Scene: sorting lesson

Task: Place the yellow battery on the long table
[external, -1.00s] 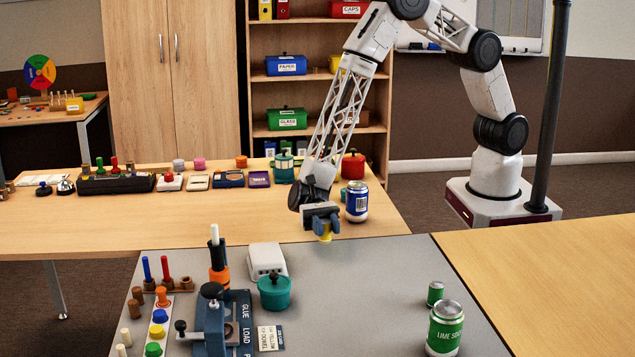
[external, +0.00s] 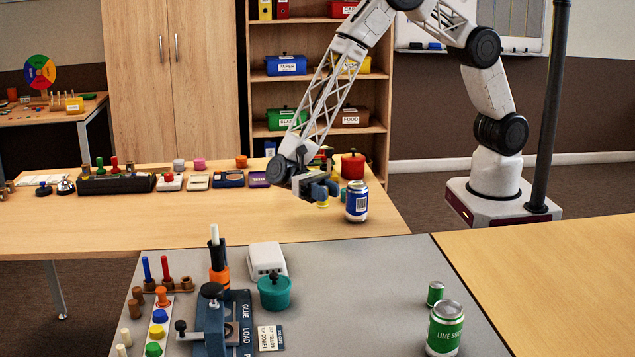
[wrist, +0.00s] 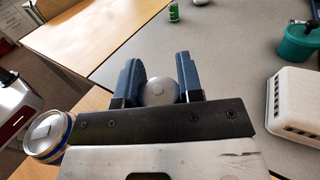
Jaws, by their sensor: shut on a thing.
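My gripper (external: 320,192) is over the right part of the long wooden table (external: 190,225), just left of a blue can (external: 357,202). It is shut on the yellow battery (external: 323,204), whose yellow lower part shows below the fingers. In the wrist view, the battery's round grey end (wrist: 158,91) is between the two blue fingers (wrist: 158,75). I cannot tell for sure whether the battery touches the tabletop.
A red pot (external: 353,166) stands behind the blue can. Several devices line the table's back edge. On the grey table in front are a teal pot (external: 274,293), a white box (external: 266,260) and a green can (external: 445,328). The long table's front strip is clear.

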